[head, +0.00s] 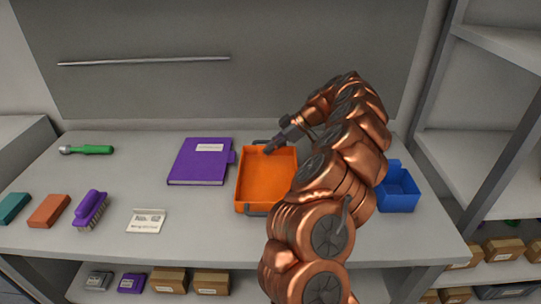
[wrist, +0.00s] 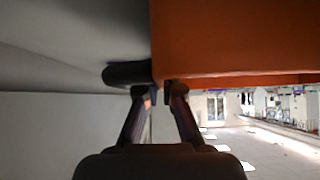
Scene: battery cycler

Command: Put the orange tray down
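The orange tray (head: 266,179) is at the middle of the bench in the head view, empty, with a dark handle at its near end and another at its far end. It looks level; I cannot tell whether its base touches the bench top. My gripper (head: 268,150) is at the tray's far edge, by the far handle. In the wrist view, the tray's orange side (wrist: 235,40) fills the upper right, and the dark handle (wrist: 128,74) is beside it. The fingers of my gripper (wrist: 160,95) are close together at the tray's edge, their tips partly hidden there.
A purple binder (head: 201,161) lies just left of the tray. A blue bin (head: 398,190) stands to the right, behind my arm. A white card (head: 146,220), brush (head: 90,209), two blocks and a green-handled tool (head: 88,149) lie further left on the grey bench (head: 200,225).

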